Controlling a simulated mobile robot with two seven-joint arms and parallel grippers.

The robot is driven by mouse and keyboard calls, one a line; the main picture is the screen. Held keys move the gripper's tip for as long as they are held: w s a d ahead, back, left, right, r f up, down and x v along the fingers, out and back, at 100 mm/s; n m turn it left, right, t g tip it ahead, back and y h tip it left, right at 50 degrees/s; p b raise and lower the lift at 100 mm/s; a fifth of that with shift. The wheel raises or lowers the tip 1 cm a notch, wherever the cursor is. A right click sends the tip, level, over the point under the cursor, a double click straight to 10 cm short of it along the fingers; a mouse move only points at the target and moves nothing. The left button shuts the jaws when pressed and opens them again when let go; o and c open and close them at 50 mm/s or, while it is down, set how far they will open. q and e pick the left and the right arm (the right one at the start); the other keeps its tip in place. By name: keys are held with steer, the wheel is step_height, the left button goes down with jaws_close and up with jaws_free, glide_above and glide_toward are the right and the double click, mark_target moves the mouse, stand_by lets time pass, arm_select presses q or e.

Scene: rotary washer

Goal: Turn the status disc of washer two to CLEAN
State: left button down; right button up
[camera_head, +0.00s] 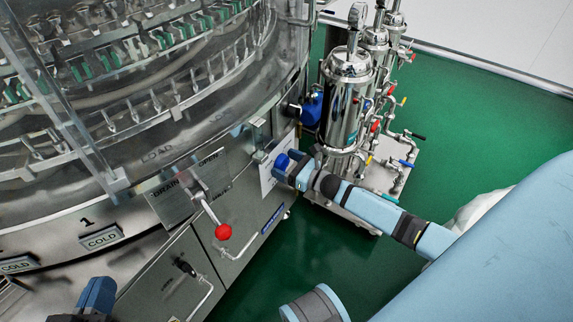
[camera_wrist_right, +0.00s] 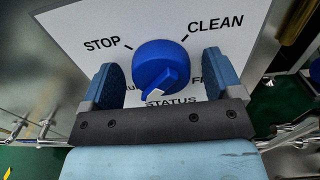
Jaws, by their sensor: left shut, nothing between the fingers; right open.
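The status disc is a round blue knob (camera_wrist_right: 158,66) on a white panel (camera_wrist_right: 85,28) in the right wrist view. STOP is printed at its upper left and CLEAN at its upper right. The labels below it are partly hidden. The knob's raised grip slants downward, away from CLEAN. My right gripper (camera_wrist_right: 162,82) is open, with one blue finger on each side of the knob. In the head view my right gripper (camera_head: 284,164) is at the panel on the machine's side and mostly hides the knob. My left gripper (camera_head: 95,295) is shut and empty at the lower left.
A drain lever with a red ball (camera_head: 223,232) sticks out left of my right gripper. Steel filter housings (camera_head: 347,95) with valves stand on a cart behind it. The large round washer (camera_head: 150,110) fills the upper left. Green floor (camera_head: 470,110) is clear at right.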

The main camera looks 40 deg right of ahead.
steer(key=c, duration=0.9)
steer(key=shift+o, duration=0.2)
